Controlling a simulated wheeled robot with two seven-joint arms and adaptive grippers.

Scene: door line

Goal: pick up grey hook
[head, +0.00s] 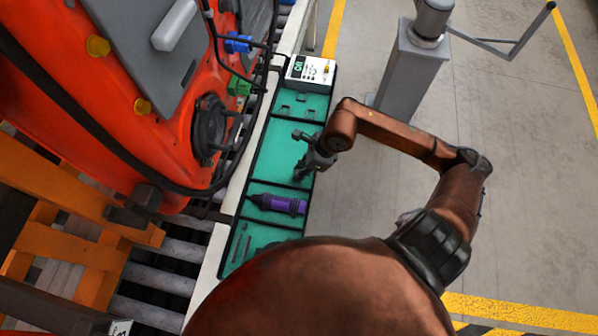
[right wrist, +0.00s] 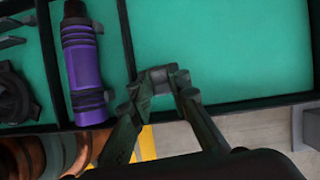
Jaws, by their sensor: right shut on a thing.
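My right gripper (head: 305,158) is over an otherwise bare teal compartment of the long tray (head: 272,152). It is shut on a small dark grey piece, which I take to be the grey hook (right wrist: 162,73). In the right wrist view the piece shows between the fingertips (right wrist: 165,84), and its shape is mostly hidden by them. I cannot tell whether it still touches the tray floor. My left gripper is not in view.
A purple cylinder with dark bands (head: 277,204) lies in the neighbouring compartment. Thin grey parts (head: 241,243) lie in the end compartment. A white-and-green box (head: 310,71) sits at the far end. An orange car door (head: 110,110) stands left; a grey post (head: 410,70) stands right.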

